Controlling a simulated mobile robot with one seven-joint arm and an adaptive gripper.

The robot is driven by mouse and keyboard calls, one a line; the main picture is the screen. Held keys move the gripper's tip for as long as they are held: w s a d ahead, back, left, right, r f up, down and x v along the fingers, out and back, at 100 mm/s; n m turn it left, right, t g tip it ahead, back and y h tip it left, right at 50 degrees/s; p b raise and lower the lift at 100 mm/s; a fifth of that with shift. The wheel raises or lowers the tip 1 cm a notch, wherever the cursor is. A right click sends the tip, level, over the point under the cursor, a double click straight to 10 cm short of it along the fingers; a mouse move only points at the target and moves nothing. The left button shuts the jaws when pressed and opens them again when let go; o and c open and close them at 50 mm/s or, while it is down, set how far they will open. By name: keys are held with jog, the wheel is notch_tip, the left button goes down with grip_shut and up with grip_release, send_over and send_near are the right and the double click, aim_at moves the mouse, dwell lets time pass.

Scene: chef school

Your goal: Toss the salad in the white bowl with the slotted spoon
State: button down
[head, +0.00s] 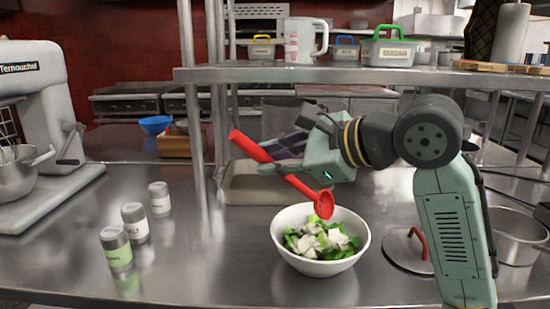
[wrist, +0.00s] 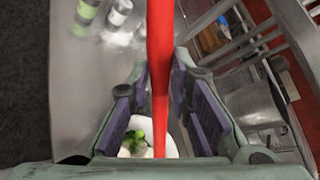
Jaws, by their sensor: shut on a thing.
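The white bowl (head: 320,265) stands on the steel counter and holds salad (head: 322,241) of green leaves and pale pieces. The red slotted spoon (head: 297,183) is held at a slant, its handle end up to the left and its head down over the back of the bowl. My gripper (head: 285,171) is shut on the spoon's handle above and behind the bowl. In the wrist view, the red handle (wrist: 159,60) runs between the two fingers (wrist: 160,108), and part of the bowl (wrist: 165,150) with green leaves shows beyond. Whether the spoon head touches the salad I cannot tell.
Several shakers (head: 135,222) stand left of the bowl. A steel tray (head: 240,185) lies behind it, and a lid with a red handle (head: 417,243) lies to its right beside a pot (head: 518,236). A shelf (head: 350,73) on posts spans above.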

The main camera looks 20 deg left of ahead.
notch_tip(320, 180, down, 6)
jog(key=b, duration=0.3)
jog(key=shift+f, duration=0.25)
